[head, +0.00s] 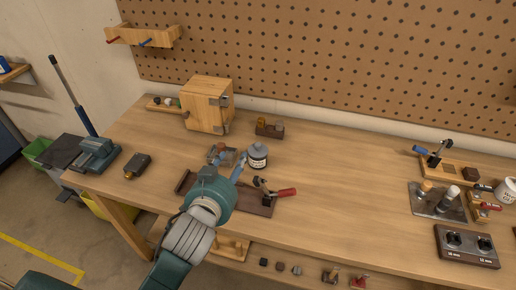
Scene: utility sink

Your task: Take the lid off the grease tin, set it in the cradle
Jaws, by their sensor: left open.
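The grease tin (257,160) appears to be the small white can with a dark label, upright on the bench near the middle. A grey lid (258,148) sits on its top. My left gripper (228,166) is just left of the tin, its fingers pointing away from me toward the back of the bench. It is open, and I see no contact with the tin. A small brown holder (223,153) with grey parts lies just beyond the fingers; I cannot tell if it is the cradle. My wrist hides part of the bench. My right gripper is not in view.
A dark brown board (257,204) with a red-handled clamp (282,192) lies in front of the tin. A wooden cabinet (207,104) and a small block holder (270,128) stand behind. Vise and tools are at left, fixtures at right.

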